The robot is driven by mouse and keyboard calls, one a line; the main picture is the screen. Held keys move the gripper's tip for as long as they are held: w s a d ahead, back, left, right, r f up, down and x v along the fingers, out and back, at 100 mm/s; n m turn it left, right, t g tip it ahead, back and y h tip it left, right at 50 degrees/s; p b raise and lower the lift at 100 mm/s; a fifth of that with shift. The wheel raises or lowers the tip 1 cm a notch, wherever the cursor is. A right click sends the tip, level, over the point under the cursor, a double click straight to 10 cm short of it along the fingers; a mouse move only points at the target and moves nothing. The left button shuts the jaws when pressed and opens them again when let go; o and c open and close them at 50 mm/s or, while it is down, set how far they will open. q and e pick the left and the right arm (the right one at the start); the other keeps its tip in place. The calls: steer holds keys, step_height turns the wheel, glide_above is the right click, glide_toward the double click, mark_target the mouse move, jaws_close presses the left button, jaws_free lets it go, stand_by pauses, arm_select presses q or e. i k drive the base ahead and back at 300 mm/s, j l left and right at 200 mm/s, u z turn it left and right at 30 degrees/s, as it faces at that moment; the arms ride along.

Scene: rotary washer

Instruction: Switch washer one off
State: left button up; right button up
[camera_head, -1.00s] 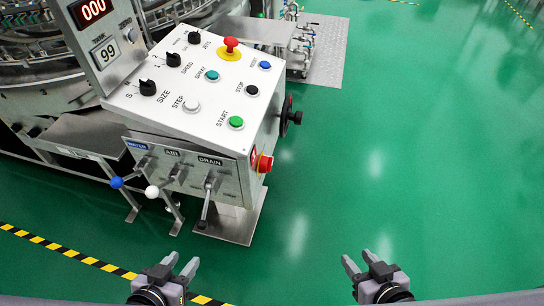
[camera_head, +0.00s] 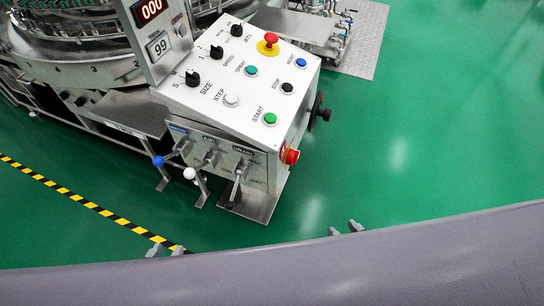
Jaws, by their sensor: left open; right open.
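The washer's white control panel (camera_head: 235,92) stands left of centre, with a red mushroom button on yellow (camera_head: 268,43), a black STOP button (camera_head: 287,88) and a green START button (camera_head: 269,119). A red and yellow rotary knob (camera_head: 290,156) sits on the right side of the panel box, below the top. My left gripper (camera_head: 167,249) is open and empty, well in front of and below the panel. My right gripper (camera_head: 345,229) is open and empty, to the lower right of the panel box. Only the fingertips show; a grey curved form hides the rest.
Blue, white and grey valve levers (camera_head: 190,173) stick out from the box front. A black handwheel (camera_head: 321,112) juts from its right side. A display post (camera_head: 158,38) rises at the back left. Yellow-black floor tape (camera_head: 85,203) runs at left. Green floor (camera_head: 430,130) is clear at right.

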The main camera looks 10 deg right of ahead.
mark_target(292, 155)
steer(key=i+l+u, duration=0.1)
steer(key=l+u, duration=0.15)
steer(key=u, duration=0.15)
steer(key=l+u, duration=0.3)
steer(key=u, duration=0.15)
steer(key=l+u, duration=0.4)
steer(key=l, duration=0.4)
steer(key=l+u, duration=0.2)
steer(key=l, duration=1.1)
steer(key=k+l, duration=0.15)
steer(key=l, duration=0.4)
steer(key=l+u, duration=0.1)
steer(key=l, duration=0.4)
steer(key=k+l, duration=0.15)
steer(key=l, duration=0.35)
